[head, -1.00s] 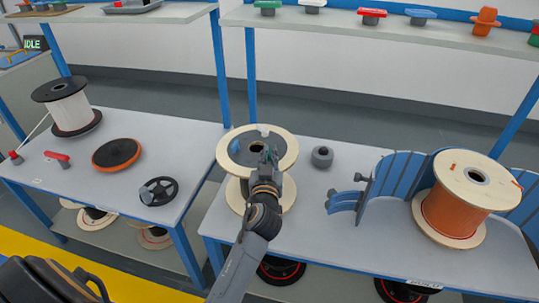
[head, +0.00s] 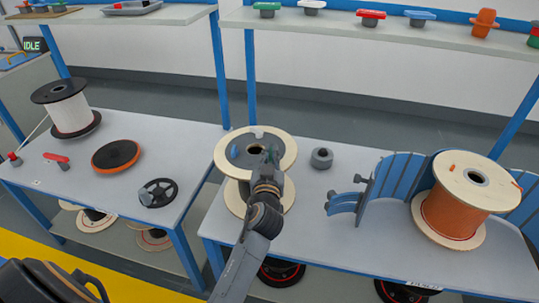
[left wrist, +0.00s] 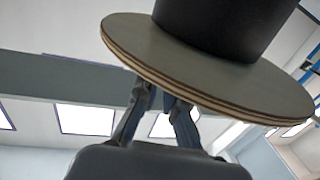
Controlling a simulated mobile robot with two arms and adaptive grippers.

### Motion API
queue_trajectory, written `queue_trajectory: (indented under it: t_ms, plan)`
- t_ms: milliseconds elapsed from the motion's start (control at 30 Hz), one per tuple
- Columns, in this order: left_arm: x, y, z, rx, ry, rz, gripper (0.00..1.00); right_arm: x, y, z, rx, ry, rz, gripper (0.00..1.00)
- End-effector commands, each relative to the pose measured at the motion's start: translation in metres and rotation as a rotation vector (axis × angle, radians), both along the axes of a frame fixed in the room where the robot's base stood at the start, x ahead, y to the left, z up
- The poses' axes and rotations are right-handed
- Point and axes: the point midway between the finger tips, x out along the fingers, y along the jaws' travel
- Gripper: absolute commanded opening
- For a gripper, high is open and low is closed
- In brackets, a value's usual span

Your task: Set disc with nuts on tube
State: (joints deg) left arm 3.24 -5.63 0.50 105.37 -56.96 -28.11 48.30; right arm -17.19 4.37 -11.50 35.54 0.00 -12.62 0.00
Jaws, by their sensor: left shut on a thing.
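A round wooden disc (head: 222,163) with a dark grey middle and a central hole lies over a pale lower flange (head: 234,201) on the middle table. The fingers of my left gripper (head: 270,156) are shut on the disc near its right side. In the left wrist view the disc's layered plywood edge (left wrist: 215,93) crosses above the fingertips (left wrist: 162,102), and a black cylinder (left wrist: 215,25) meets its face. The tube is largely hidden beneath the disc, so I cannot tell how they meet. Small light and bluish parts show on the disc. My right gripper is out of view.
A grey ring-like part (head: 321,158) stands right of the disc. Blue curved holders (head: 388,178) and an orange cable reel (head: 452,212) fill the table's right. The left table holds a white reel (head: 71,114), an orange-black disc (head: 116,156) and a black wheel (head: 158,192).

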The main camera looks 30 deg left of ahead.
Motion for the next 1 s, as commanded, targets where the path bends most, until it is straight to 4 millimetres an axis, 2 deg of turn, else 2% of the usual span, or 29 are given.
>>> queue_trajectory:
  t_ms: [533, 1000]
  plan:
    - [0.005, -0.002, 0.003, 0.003, -0.007, -0.001, 0.00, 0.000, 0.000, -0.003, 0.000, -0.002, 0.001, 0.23]
    - [0.005, -0.002, -0.006, 0.004, -0.007, -0.001, 0.00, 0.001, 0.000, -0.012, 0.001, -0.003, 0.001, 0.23]
